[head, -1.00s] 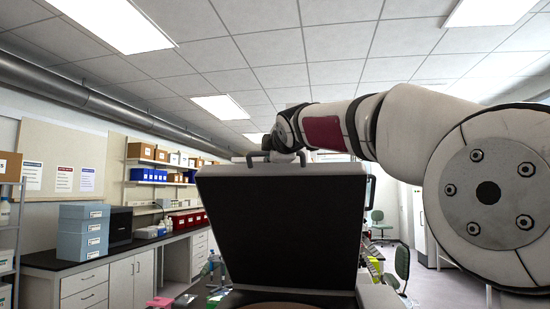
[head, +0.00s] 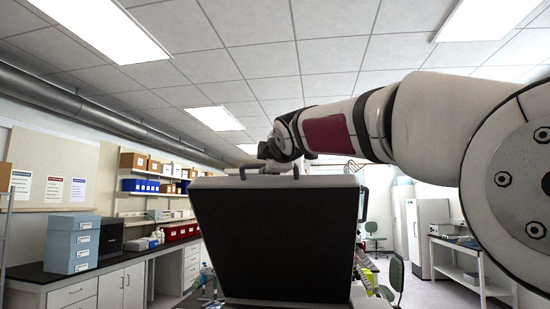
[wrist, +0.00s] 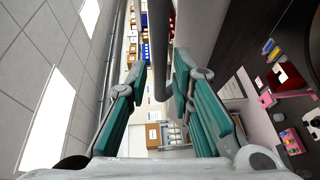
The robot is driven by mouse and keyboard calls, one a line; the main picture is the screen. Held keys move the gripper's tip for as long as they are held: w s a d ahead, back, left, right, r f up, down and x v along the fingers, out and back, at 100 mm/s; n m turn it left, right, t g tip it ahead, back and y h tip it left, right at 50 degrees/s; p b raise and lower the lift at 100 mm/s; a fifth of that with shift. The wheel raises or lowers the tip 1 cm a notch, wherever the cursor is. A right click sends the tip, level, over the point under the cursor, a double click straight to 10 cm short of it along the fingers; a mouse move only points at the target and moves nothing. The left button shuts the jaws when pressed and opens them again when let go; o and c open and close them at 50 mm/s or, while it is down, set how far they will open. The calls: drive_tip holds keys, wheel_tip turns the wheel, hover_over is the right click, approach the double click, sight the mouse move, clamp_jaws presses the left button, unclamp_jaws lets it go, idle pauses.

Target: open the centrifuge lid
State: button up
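The centrifuge lid (head: 280,235) stands raised in the middle of the head view, its black underside facing me and its pale grey edge on top. A dark handle (head: 243,172) shows at its top left edge. My gripper (wrist: 163,80) is at the lid's top edge, mostly hidden behind it in the head view. In the wrist view its two green-padded fingers are apart, with a visible gap between them. The lid's grey edge (wrist: 198,35) runs just beyond the right finger. Whether that finger touches the handle or lid, I cannot tell. The centrifuge body is mostly out of view.
A dark-topped bench (head: 50,272) with blue-grey boxes (head: 73,245) runs along the left wall, with shelves (head: 150,195) behind. A green chair (head: 396,275) and a white cabinet (head: 428,235) stand at the right. Pink and red items (wrist: 288,142) show low in the wrist view.

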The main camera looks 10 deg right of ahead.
drive_tip(key=s, duration=0.8)
drive_tip(key=shift+s+d+r, duration=0.15)
drive_tip(key=shift+d+r, duration=0.15)
drive_tip(key=shift+r, duration=0.05)
drive_tip(key=shift+f, duration=0.1)
drive_tip(key=s+d+f+m+g, duration=0.3)
drive_tip(key=s+f+m, duration=0.3)
drive_tip(key=s+f, duration=0.5)
drive_tip(key=s+d+f+m+g+h+b, duration=0.1)
drive_tip(key=s+d+f+m+g, duration=0.2)
drive_tip(key=s+f+m, duration=0.3)
drive_tip(key=s+d+f+m+g, duration=0.3)
drive_tip(key=s+f+m+g, duration=0.2)
drive_tip(key=s+f, duration=1)
wheel_tip(320, 180, down, 10)
drive_tip(key=shift+s+r+m+b, duration=0.1)
drive_tip(key=shift+s+m+b, duration=0.3)
drive_tip(key=shift+m, duration=0.3)
